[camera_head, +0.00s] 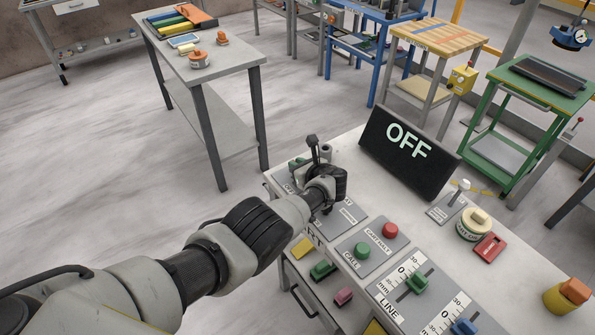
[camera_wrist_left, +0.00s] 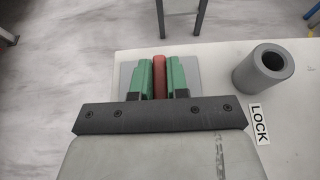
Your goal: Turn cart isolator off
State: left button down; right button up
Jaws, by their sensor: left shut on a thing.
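My left gripper (camera_wrist_left: 160,82) shows green fingers closed around a narrow red handle in the left wrist view. The red handle (camera_wrist_left: 159,75) stands over a grey plate (camera_wrist_left: 126,75) at the bench edge. In the head view my left arm reaches to the far left corner of the bench. There the gripper (camera_head: 299,164) is partly hidden by its own wrist, and the handle cannot be made out. A black sign (camera_head: 408,152) on the bench reads OFF. My right gripper is not in view.
A grey hollow cylinder (camera_wrist_left: 265,69) stands right of the gripper, near a LOCK label (camera_wrist_left: 259,124). Red (camera_head: 389,230) and green (camera_head: 362,250) buttons, sliders and a small lever (camera_head: 460,190) are on the bench. A grey table (camera_head: 235,68) stands beyond; floor lies between.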

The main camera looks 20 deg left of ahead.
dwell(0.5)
pick_arm(q)
jog(key=c, duration=1.1)
grip_release()
jog(key=shift+r+p, duration=0.4)
jog(key=shift+r, duration=0.15)
jog(key=r+p, duration=0.3)
jog(key=r, duration=0.1)
jog(key=shift+d, duration=0.35)
jog(key=s+d+r, duration=0.1)
jog(key=d+r, duration=0.1)
jog(key=d, duration=0.1)
jog(key=s+d+r, duration=0.1)
jog(key=d+r, duration=0.1)
jog(key=d, duration=0.2)
jog(key=s+d+r, duration=0.1)
jog(key=d+r, duration=0.1)
jog(key=d, duration=0.1)
jog(key=shift+d, duration=0.25)
